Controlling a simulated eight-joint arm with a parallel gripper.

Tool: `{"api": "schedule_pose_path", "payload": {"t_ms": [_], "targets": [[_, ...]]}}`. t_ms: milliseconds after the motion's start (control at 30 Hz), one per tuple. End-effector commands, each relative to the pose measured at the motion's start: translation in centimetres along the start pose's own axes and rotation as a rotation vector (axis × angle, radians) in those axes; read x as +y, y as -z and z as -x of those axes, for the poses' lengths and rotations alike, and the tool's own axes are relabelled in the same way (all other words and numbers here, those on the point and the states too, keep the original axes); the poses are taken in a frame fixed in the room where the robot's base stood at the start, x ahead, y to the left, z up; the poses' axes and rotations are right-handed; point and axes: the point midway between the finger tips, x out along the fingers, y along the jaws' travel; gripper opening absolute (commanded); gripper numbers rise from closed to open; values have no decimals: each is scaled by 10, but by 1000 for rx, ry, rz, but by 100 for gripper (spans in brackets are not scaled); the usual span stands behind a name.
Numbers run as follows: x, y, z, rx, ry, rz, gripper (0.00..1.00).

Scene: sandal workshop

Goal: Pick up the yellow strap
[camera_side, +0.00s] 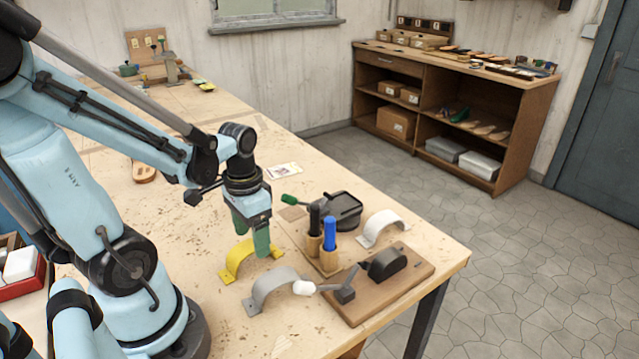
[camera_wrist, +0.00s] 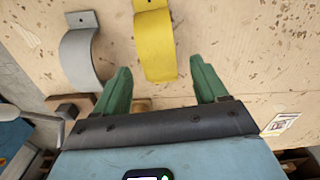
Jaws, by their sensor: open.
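The yellow strap (camera_side: 237,260) is an arched band on the wooden workbench, left of and partly behind my gripper in the side view. In the wrist view the yellow strap (camera_wrist: 155,45) lies just beyond the fingertips, between the lines of the two fingers and closer to the left one. My gripper (camera_side: 257,238) is open and empty, with green fingers pointing down above the bench. Its fingers also show in the wrist view (camera_wrist: 160,78). I cannot tell the exact gap between the fingers and the strap.
A grey strap (camera_side: 272,285) stands close to the yellow one, and a white strap (camera_side: 380,228) farther right. A board (camera_side: 405,290) with a black clamp and a holder with black and blue handles (camera_side: 329,236) stand nearby. Bench behind the gripper is mostly clear.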

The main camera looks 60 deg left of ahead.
Motion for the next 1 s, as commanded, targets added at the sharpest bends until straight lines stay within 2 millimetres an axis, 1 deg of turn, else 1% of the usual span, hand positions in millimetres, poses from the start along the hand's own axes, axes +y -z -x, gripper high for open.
{"api": "schedule_pose_path", "payload": {"t_ms": [100,200,533,900,933,1000], "targets": [[0,0,-9,0,1,0,72],[0,0,-13,0,1,0,72],[0,0,-15,0,1,0,72],[0,0,-15,0,1,0,16],[0,0,-15,0,1,0,14],[0,0,-15,0,1,0,13]]}}
